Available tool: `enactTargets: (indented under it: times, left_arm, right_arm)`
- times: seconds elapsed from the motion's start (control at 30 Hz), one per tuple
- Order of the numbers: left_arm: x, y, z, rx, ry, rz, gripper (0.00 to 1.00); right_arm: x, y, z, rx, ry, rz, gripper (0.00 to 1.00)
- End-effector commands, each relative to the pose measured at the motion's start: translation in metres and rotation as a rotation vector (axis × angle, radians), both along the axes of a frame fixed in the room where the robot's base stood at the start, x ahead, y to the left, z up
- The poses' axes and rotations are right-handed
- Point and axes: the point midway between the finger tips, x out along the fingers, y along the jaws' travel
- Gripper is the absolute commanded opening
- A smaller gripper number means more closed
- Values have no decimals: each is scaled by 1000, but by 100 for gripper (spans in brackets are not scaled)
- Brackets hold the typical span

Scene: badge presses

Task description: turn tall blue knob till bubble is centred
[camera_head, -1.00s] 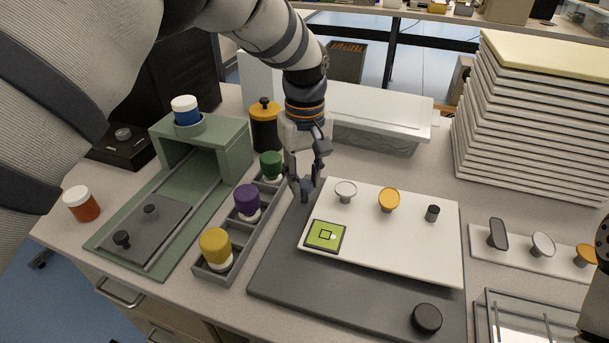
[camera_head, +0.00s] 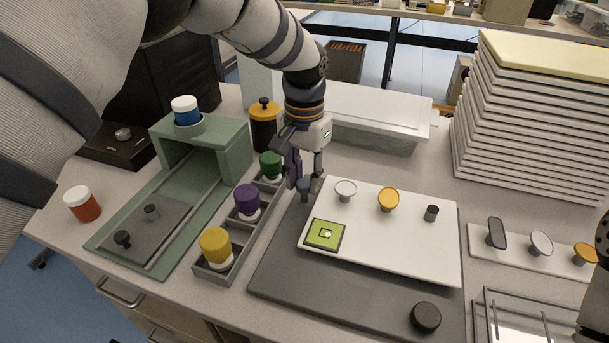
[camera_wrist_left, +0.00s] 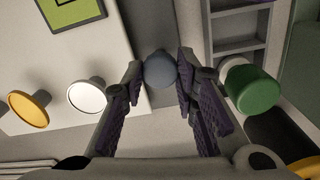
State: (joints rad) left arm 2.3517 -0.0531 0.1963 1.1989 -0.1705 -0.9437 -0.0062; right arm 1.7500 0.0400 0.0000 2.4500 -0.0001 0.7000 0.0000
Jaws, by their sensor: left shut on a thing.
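The tall blue-grey knob (camera_head: 304,188) stands at the far left corner of the white plate. My left gripper (camera_head: 304,184) points down over it and is shut on it; in the left wrist view the knob's round top (camera_wrist_left: 160,70) sits between the fingertips. The lime-green square level (camera_head: 314,243) lies at the plate's near left. Its small pale bubble (camera_head: 327,234) appears inside the dark square outline, near its middle; exact centring is too small to tell. The white plate (camera_head: 385,240) rests above a dark grey base. My right gripper is not in view.
On the plate are a white knob (camera_head: 346,187), an orange knob (camera_head: 388,197) and a small dark knob (camera_head: 431,213). A grey rack (camera_head: 214,263) with yellow, purple and green capped jars stands left of the base. A black knob (camera_head: 426,317) sits at the base's front.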

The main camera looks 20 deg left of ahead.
Motion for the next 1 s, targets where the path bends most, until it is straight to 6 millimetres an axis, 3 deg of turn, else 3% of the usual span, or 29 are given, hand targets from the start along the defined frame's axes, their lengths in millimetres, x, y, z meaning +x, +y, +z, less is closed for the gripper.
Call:
enactTargets:
  times: [0.4, 1.0]
  left_arm:
    - [0, 1, -1, 1, 1, -258, 0]
    - [0, 0, 0, 1, 1, -336, 0]
  right_arm:
    - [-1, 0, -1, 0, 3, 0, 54]
    - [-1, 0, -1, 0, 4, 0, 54]
